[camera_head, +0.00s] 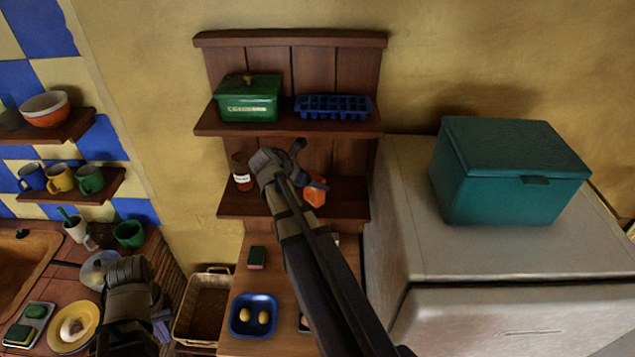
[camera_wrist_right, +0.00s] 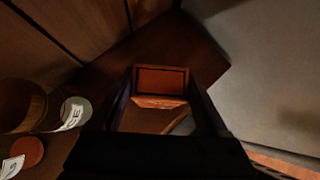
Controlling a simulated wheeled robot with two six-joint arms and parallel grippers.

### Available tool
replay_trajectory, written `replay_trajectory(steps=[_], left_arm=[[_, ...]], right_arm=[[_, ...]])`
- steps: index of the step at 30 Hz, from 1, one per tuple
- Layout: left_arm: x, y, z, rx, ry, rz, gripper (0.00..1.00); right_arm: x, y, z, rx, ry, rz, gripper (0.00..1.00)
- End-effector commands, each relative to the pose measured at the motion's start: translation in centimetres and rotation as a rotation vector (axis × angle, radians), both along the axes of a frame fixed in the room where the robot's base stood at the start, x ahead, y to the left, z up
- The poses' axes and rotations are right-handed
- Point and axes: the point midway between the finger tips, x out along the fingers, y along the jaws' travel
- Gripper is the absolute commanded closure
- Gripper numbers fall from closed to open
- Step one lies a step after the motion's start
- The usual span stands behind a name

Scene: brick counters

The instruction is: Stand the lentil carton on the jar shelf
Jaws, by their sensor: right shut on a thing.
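The orange-red lentil carton (camera_head: 315,194) shows partly behind my right gripper (camera_head: 308,172), in front of the lower wooden shelf. In the right wrist view the carton (camera_wrist_right: 161,82) sits between the two dark fingers, which are shut on it. The jar shelf (camera_head: 270,205) is this lower board, with a brown labelled jar (camera_head: 242,172) at its left. The carton looks tilted in the head view; I cannot tell whether it touches the board. My left gripper (camera_head: 160,322) is low at the left, away from the shelf; its finger gap is unclear.
The upper shelf holds a green canister (camera_head: 248,106) and a blue ice tray (camera_head: 333,107). A pale fridge (camera_head: 400,200) with a teal box (camera_head: 510,180) stands close on the right. In the right wrist view, jars (camera_wrist_right: 75,112) stand left of my gripper. Below is a blue dish (camera_head: 240,325).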

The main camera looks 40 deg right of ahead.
Motion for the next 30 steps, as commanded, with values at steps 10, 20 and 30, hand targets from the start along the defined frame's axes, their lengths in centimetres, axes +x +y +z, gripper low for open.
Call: replay_trajectory(steps=[10, 20, 30], left_arm=[[0.0, 0.0, -1.5, 0.0, 0.0, -0.01, 1.0], [0.0, 0.0, -1.8, 0.0, 0.0, -0.012, 1.0], [0.0, 0.0, -1.8, 0.0, 0.0, -0.011, 1.0]], right_arm=[[0.1, -1.4, -1.5, 0.001, -0.001, 0.001, 0.85], [0.1, -1.3, -1.8, 0.001, -0.001, 0.001, 0.16], [0.1, -1.3, -1.8, 0.001, -0.001, 0.001, 0.0]])
